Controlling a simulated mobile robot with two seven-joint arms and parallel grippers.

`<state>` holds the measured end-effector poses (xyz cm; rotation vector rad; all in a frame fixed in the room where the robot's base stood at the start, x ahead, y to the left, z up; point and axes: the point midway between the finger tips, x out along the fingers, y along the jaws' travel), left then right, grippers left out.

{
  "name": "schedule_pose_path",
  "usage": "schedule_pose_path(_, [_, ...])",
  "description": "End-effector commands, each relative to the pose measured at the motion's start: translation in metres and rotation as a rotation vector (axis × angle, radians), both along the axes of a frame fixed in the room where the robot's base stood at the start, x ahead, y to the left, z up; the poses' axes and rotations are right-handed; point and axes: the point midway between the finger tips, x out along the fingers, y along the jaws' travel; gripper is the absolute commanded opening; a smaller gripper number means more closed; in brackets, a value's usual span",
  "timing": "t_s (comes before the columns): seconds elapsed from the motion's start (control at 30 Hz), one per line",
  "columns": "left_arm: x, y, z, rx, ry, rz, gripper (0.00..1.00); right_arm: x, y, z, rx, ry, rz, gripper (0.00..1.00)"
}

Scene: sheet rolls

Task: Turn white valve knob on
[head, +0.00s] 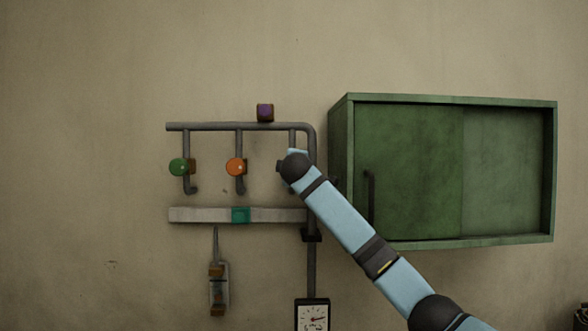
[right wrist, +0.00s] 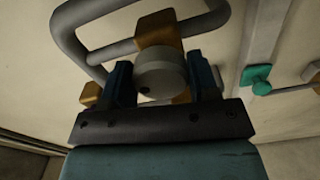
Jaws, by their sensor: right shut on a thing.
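The white valve knob (right wrist: 160,80) shows in the right wrist view as a pale grey-white round knob with a small dark dot low on its face. Behind it is an orange-brown valve body (right wrist: 158,27) on a grey pipe. My right gripper (right wrist: 163,82) has its two dark blue fingers on either side of the knob and is shut on it. In the head view my right arm reaches up from the lower right to the third valve on the pipe rack and hides the white knob there. My left gripper is in neither view.
A green knob (head: 179,167) and an orange knob (head: 235,167) sit left on the grey pipe (head: 220,126). A purple block (head: 265,113) is above it. A rail with a teal slider (head: 240,215), a hanging tool (head: 218,288) and a gauge (head: 313,316) are below. A green cabinet (head: 343,150) stands close right.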

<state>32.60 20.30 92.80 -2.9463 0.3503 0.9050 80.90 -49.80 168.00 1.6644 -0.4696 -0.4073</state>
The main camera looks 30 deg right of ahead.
Motion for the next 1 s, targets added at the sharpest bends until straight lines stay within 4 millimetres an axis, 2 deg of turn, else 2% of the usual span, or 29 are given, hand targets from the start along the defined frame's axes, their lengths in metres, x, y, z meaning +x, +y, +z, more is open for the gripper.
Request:
schedule_pose_path(0.07, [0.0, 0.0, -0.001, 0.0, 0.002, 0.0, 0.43, 0.0, 0.0, -0.001, -0.001, 0.002, 0.0, 0.31])
schedule_pose_path(0.1, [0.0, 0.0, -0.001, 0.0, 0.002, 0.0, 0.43, 0.0, 0.0, -0.001, -0.001, 0.002, 0.0, 0.61])
schedule_pose_path(0.2, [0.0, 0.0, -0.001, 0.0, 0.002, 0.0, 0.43, 0.0, 0.0, -0.001, 0.0, 0.001, 0.0, 0.8])
schedule_pose_path(0.57, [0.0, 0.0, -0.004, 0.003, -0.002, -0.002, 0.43, -0.005, 0.004, -0.002, -0.001, -0.001, 0.001, 0.8])
schedule_pose_path(0.77, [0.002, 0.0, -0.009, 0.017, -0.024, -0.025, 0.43, -0.035, 0.023, -0.005, -0.001, -0.004, 0.004, 0.8])
schedule_pose_path(1.0, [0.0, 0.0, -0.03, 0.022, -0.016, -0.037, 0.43, -0.082, 0.052, -0.004, 0.0, -0.003, 0.003, 0.8])
